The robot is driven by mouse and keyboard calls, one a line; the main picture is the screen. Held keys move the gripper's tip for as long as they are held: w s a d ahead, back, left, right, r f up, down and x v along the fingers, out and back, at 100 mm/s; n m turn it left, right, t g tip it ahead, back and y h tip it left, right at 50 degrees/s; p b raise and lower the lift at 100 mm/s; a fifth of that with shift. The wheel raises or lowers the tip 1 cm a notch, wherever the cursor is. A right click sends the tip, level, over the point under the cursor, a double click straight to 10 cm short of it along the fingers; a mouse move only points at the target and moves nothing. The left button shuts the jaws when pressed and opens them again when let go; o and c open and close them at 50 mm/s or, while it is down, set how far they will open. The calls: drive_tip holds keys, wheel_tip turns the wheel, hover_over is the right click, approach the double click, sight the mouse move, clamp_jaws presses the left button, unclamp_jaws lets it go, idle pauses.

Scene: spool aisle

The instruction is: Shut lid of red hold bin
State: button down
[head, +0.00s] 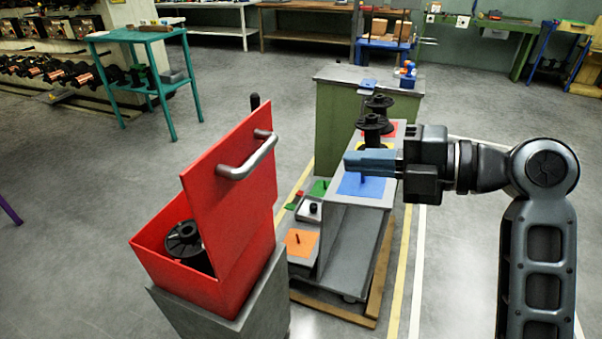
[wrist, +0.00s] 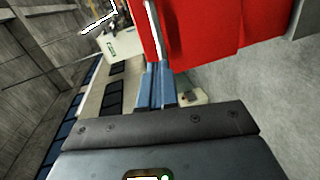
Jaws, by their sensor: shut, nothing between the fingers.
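The red hold bin (head: 228,290) stands on a grey pedestal (head: 262,305) at the left centre of the head view. Its red lid (head: 235,175) is open and stands up steeply, with a grey bar handle (head: 250,160) near the top. A black spool (head: 184,240) lies inside the bin. My gripper (head: 348,163) is to the right of the lid, apart from it, with its blue fingers shut and empty. In the wrist view the fingers (wrist: 155,85) point towards the red lid (wrist: 215,30), and the handle (wrist: 155,30) shows just beyond their tips.
A grey rack (head: 345,225) with coloured pads and black spools (head: 374,125) stands below and beyond my gripper. A green cabinet (head: 335,110) is behind it. A teal table (head: 140,60) stands far left. Open floor lies left of the bin.

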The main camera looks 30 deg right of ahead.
drive_tip(key=p, duration=0.3)
approach(263, 154)
drive_tip(key=shift+n, duration=0.4)
drive_tip(key=x, duration=0.7)
drive_tip(key=shift+d, duration=0.1)
